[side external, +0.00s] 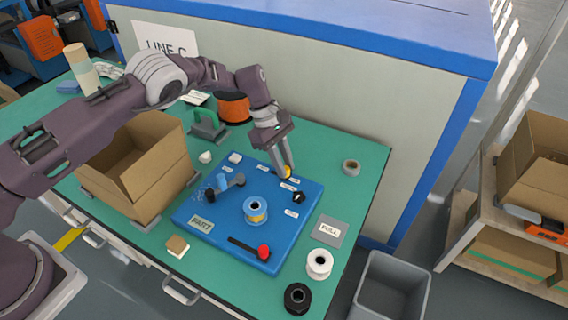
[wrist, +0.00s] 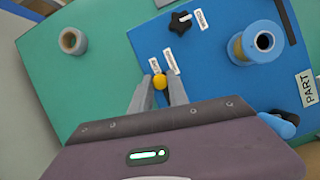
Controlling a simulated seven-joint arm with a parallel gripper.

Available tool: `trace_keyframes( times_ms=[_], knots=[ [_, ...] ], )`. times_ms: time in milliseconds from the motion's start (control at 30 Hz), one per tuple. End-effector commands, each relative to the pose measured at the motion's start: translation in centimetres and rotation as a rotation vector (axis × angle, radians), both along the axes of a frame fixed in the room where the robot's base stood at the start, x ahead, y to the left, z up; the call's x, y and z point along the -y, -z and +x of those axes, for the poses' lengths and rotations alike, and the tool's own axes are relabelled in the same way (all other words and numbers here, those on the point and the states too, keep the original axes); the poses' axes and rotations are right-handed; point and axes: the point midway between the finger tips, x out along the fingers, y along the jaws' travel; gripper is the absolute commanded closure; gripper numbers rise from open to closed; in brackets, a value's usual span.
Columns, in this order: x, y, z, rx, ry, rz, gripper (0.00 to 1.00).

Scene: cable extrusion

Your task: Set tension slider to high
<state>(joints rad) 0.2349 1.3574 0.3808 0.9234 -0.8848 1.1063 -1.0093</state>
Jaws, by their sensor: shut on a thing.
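The blue panel (side external: 227,222) lies on the green table. A small yellow knob (side external: 285,173) sits near its far edge, beside small white labels too small to read. It also shows in the wrist view (wrist: 159,82), between the fingertips. I cannot tell for sure that it is the tension slider's handle; its track is hidden. My gripper (side external: 285,167) comes down from above and is shut on the yellow knob. A red knob (side external: 263,252) stands at the right end of a black slot near the panel's front edge.
A black star-shaped knob (wrist: 181,21) and a blue spool (side external: 255,210) stand on the panel close to my gripper. A blue-grey lever (side external: 232,183) is to the left. An open cardboard box (side external: 140,170) stands left of the panel. A grey spool (side external: 351,167) stands at the right.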

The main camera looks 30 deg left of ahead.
Motion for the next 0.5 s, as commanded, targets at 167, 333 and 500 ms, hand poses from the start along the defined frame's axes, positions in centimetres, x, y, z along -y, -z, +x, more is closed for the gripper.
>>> trace_keyframes(
  times_ms=[167, 333, 500],
  knots=[
    [0.0, -0.1, 0.1, 0.003, -0.001, 0.000, 1.00],
    [-0.1, -0.1, 0.1, 0.003, -0.001, 0.000, 1.00],
    [-1.6, -0.1, 0.2, 0.003, -0.004, 0.001, 1.00]
  ],
)
